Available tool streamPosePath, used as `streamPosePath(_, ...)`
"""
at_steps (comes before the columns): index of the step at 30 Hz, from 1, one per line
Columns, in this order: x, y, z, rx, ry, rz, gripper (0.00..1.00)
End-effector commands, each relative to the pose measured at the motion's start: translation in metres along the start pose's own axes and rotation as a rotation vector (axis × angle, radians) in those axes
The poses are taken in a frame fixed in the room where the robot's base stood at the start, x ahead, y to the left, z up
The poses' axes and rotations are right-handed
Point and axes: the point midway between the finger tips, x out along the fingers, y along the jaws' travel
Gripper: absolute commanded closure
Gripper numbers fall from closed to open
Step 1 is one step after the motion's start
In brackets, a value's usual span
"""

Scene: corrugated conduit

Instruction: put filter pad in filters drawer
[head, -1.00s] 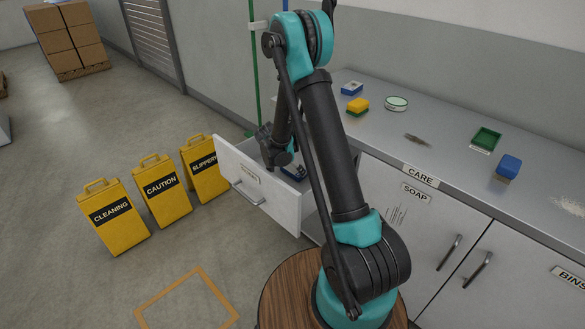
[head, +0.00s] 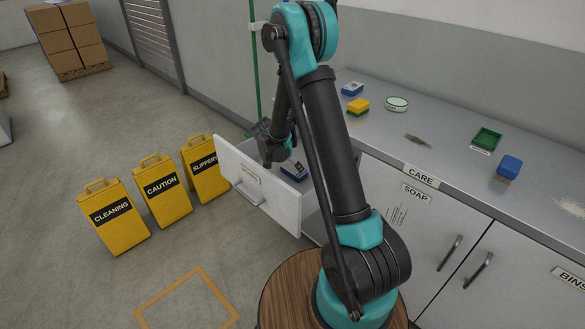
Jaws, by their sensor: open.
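An open white drawer (head: 243,188) juts out from the cabinet, left of my arm; the small label on its front is too small to read. A blue block with a pale part (head: 294,171) lies inside the drawer; I cannot tell for certain that it is the filter pad. My gripper (head: 269,160) is open above the drawer's far left part, to the left of the blue block and apart from it. My arm hides part of the drawer's inside.
The grey counter (head: 440,120) holds a blue-and-white block (head: 352,89), a yellow-and-green sponge (head: 357,105), a round tin (head: 397,103), a green tray (head: 486,139) and a blue block (head: 509,166). Yellow floor signs (head: 161,190) stand left of the drawer.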

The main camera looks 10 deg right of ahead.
Motion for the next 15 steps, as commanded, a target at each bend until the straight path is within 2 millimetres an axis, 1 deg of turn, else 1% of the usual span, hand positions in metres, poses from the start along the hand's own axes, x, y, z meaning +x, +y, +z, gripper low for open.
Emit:
streamPosePath(1,-0.009,0.000,0.000,-0.003,0.000,-0.001,0.00)
streamPosePath(3,-0.020,0.000,0.000,-0.002,0.000,-0.001,0.00)
streamPosePath(7,-0.035,0.000,0.000,-0.001,0.000,0.000,0.00)
streamPosePath(10,-0.042,0.000,0.000,-0.001,0.000,0.000,0.00)
streamPosePath(15,-0.046,0.000,0.000,-0.001,0.000,0.000,0.00)
